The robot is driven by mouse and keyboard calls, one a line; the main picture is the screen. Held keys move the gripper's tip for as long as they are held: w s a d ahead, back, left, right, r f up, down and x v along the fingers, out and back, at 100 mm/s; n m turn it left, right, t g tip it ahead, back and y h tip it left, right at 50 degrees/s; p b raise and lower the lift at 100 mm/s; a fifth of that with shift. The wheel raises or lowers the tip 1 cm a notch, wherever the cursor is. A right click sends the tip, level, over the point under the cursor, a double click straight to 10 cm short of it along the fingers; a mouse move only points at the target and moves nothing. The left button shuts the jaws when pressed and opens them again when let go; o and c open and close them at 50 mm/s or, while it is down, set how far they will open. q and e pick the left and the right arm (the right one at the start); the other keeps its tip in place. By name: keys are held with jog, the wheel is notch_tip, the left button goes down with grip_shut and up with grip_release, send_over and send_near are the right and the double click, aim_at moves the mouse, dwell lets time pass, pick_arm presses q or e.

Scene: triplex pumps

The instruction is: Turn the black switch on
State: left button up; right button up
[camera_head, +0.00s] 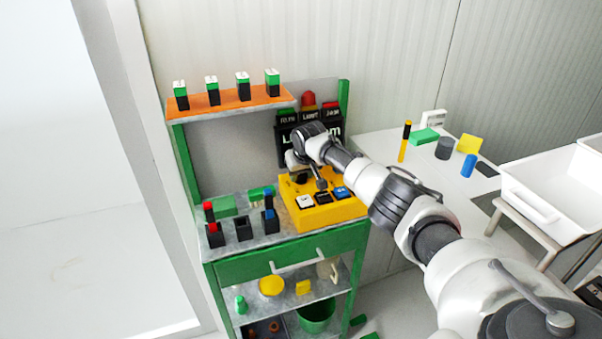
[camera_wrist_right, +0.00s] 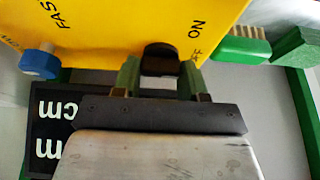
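The black switch (camera_wrist_right: 160,60) is a dark rounded knob on the yellow control box. In the right wrist view it lies between the two fingers of my right gripper (camera_wrist_right: 160,76), beside the lettering "ON". The fingers stand apart on either side of it; whether they press on it I cannot tell. In the head view the yellow box (camera_head: 330,212) stands on the green workbench, and my right gripper (camera_head: 314,182) reaches down over its upper part. A black knob (camera_head: 300,179) shows there by the gripper. My left gripper is not in view.
The box's front has white, black and blue buttons (camera_head: 341,192). A black sign (camera_head: 290,143) with coloured lamps stands behind. Black holders with red and blue pieces (camera_head: 270,222) stand left of the box. An orange shelf (camera_head: 232,106) is above. A blue knob (camera_wrist_right: 38,64) sits farther left in the wrist view.

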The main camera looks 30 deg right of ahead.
jog(key=c, duration=0.4)
jog(key=shift+f+n, duration=0.1)
jog(key=shift+n, duration=0.2)
jog(key=n+y+b, duration=0.1)
jog(key=n+b, duration=0.1)
jog(key=n, duration=0.1)
jog(key=shift+f+n+y, duration=0.15)
jog(key=shift+n+y, duration=0.15)
jog(key=shift+y, duration=0.1)
jog(key=n+y+b, duration=0.1)
jog(key=n+b, duration=0.2)
jog(key=n+y+b, duration=0.1)
jog(key=n+b, duration=0.2)
jog(key=b, duration=0.1)
jog(key=shift+d+g, duration=0.1)
jog(key=shift+g, duration=0.2)
jog(key=shift+n+g+b, duration=0.3)
jog(key=shift+n+b, duration=0.6)
jog(key=shift+b, duration=0.65)
jog(key=o, duration=0.9)
jog(key=shift+r+y, duration=0.25)
jog(key=shift+y, duration=0.05)
